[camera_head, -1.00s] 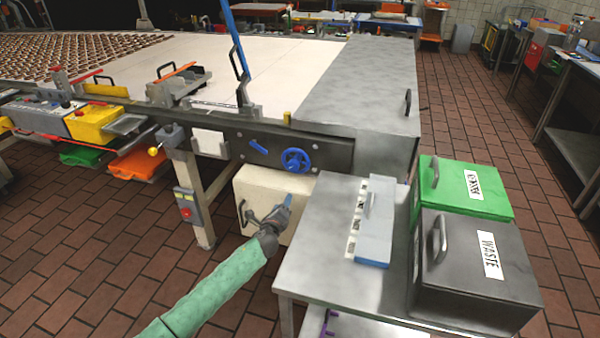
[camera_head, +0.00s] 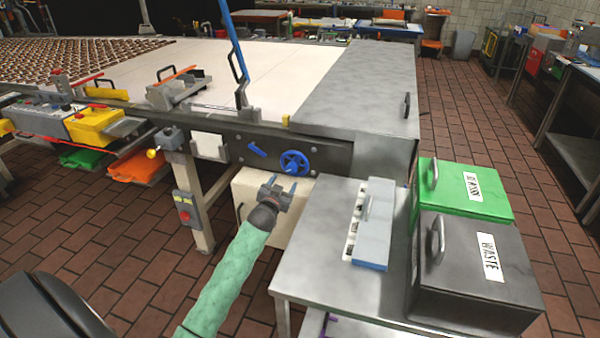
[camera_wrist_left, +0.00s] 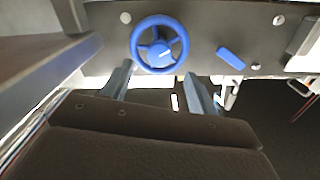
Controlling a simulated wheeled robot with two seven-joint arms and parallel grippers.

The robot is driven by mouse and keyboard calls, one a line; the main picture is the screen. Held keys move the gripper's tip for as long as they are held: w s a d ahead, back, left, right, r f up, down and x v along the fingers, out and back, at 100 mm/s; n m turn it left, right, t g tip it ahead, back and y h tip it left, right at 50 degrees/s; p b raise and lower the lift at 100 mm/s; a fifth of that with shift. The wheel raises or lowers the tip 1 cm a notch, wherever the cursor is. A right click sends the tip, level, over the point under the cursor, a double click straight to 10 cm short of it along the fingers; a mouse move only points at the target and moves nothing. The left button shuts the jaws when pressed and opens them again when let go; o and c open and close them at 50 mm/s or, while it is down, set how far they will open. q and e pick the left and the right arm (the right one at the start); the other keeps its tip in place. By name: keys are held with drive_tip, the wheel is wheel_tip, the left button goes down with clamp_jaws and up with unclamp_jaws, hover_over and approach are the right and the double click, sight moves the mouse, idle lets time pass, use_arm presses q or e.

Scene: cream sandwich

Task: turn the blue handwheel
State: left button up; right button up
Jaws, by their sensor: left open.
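The blue handwheel (camera_head: 294,163) is a spoked wheel on the dark side plate of the conveyor. In the left wrist view the handwheel (camera_wrist_left: 159,43) shows whole, just beyond my fingertips and a little left of the middle between them. My left gripper (camera_head: 279,183) is open and empty, just below and in front of the wheel, apart from it. Its two blue-grey fingers (camera_wrist_left: 160,78) stand spread in the left wrist view. My right gripper is not in view.
A blue lever (camera_head: 257,150) sits left of the wheel. A cream box (camera_head: 245,199) stands below. The steel table (camera_head: 320,230) is close on the right, with a grey-lidded container (camera_head: 372,240) on it. Green (camera_head: 465,190) and black WASTE (camera_head: 470,265) bins stand beyond.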

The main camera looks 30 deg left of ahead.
sight(291, 170)
use_arm(q)
drive_tip(key=w, duration=0.2)
drive_tip(key=w+a+n+p, duration=0.1)
drive_tip(key=w, duration=0.1)
drive_tip(key=w+n, duration=0.1)
drive_tip(key=w, duration=0.1)
drive_tip(key=shift+w+a+r, duration=0.1)
drive_tip(key=shift+w+a, duration=0.3)
drive_tip(key=shift+w, duration=0.4)
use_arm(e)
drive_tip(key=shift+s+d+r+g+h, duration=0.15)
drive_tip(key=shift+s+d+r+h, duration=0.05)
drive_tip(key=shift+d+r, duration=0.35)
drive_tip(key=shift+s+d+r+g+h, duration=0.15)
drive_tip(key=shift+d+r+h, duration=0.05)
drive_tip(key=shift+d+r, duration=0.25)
use_arm(q)
drive_tip(key=c, duration=1)
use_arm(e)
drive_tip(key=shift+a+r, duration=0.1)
use_arm(q)
drive_tip(key=shift+m, duration=0.4)
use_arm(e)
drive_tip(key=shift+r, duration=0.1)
